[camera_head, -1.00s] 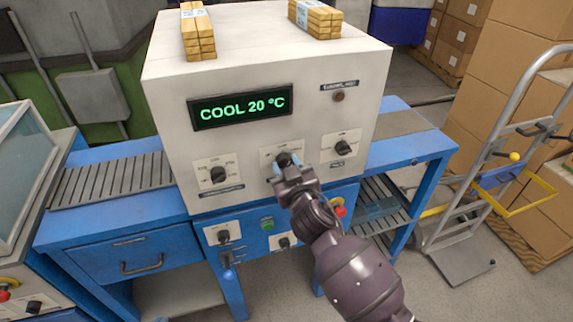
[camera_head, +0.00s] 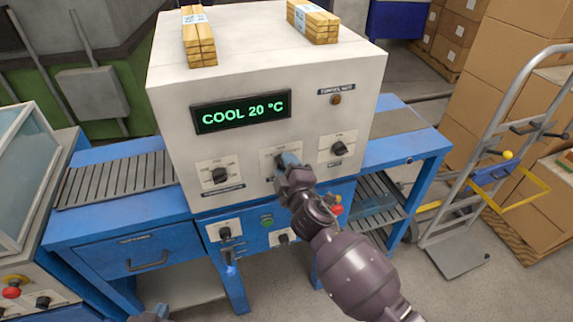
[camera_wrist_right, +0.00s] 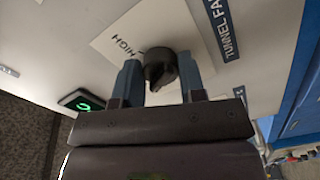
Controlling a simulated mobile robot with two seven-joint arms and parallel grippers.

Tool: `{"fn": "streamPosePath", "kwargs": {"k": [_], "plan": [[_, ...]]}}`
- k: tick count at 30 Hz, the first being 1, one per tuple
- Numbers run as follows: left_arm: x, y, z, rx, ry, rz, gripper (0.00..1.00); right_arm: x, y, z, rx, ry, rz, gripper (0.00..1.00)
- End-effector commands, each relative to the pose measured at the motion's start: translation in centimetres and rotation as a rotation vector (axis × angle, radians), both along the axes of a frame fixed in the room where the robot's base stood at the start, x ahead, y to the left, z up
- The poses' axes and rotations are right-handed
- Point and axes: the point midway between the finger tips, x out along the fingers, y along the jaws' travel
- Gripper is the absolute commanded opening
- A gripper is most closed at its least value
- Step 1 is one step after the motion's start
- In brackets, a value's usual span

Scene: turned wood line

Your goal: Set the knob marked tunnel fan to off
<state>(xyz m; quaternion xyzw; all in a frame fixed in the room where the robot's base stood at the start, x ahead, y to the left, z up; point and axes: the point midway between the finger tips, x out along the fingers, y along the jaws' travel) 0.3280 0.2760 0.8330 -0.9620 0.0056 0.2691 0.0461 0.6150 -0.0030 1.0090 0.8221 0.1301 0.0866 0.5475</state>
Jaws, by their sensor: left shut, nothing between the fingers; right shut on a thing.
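The tunnel fan knob (camera_wrist_right: 158,68) is black and sits on a white plate on the machine's front. In the right wrist view, the TUNNEL FAN label (camera_wrist_right: 222,28) and the word HIGH show beside it. In the head view, the knob is mostly hidden by my right gripper (camera_head: 288,163), at the middle of the front panel. My right gripper is shut on this knob, with one blue finger on each side. The knob's exact setting is hard to read. My left gripper (camera_head: 153,314) shows only in part at the bottom edge, shut and empty.
Other black knobs sit left (camera_head: 220,175) and right (camera_head: 338,149). The green display (camera_head: 241,111) reads COOL 20 °C. A TUNNEL HOT lamp (camera_head: 336,100) looks unlit. Below are a green button (camera_head: 267,221) and a red button (camera_head: 337,209). Wood bundles (camera_head: 199,38) lie on top.

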Motion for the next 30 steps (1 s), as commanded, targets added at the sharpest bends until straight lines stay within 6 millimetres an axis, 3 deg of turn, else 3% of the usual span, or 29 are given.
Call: {"fn": "streamPosePath", "kwargs": {"k": [15, 30], "plan": [[0.2, 0.0, 1.4, 0.001, -0.005, -0.001, 0.00, 0.0, 0.0, 0.3, -0.398, -0.130, 0.002, 0.14], [-0.5, 0.1, 1.2, 0.001, 0.010, 0.003, 0.00, 0.0, 0.0, 0.2, -0.532, -0.174, 0.001, 0.14]]}}
